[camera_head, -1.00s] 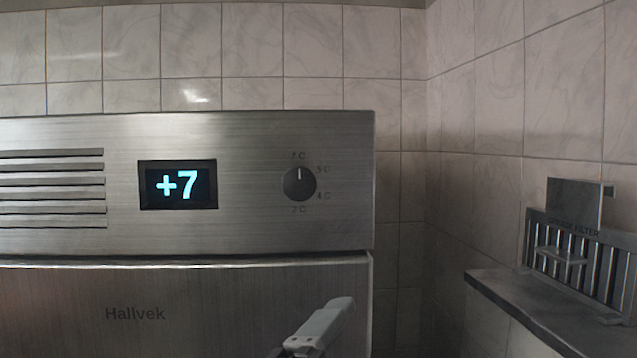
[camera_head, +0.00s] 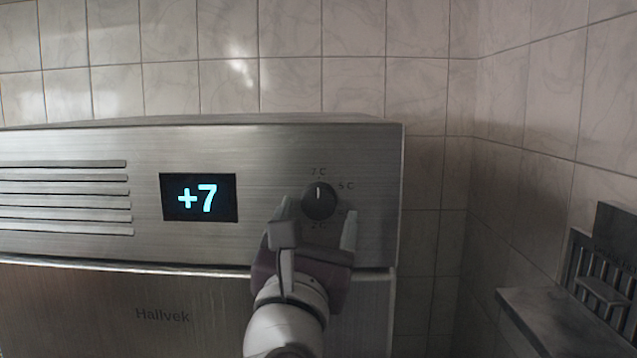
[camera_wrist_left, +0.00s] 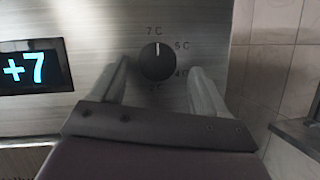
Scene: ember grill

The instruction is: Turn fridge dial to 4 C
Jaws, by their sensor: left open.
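The black fridge dial (camera_head: 319,201) is on the right of the steel panel, its white mark pointing up at 7 C. The display (camera_head: 199,197) reads +7. My left gripper (camera_head: 318,222) is open, its fingers just below and to either side of the dial. In the left wrist view its fingers (camera_wrist_left: 158,85) flank the dial's lower part, with no visible contact. The 4 C label is partly hidden by the right finger. My right gripper is not in view.
The steel fridge front (camera_head: 80,300) fills the left and middle, with vent slots (camera_head: 65,197) at its upper left. A tiled wall stands behind. A dark shelf (camera_head: 560,315) with a slotted metal rack (camera_head: 600,280) juts out at the right.

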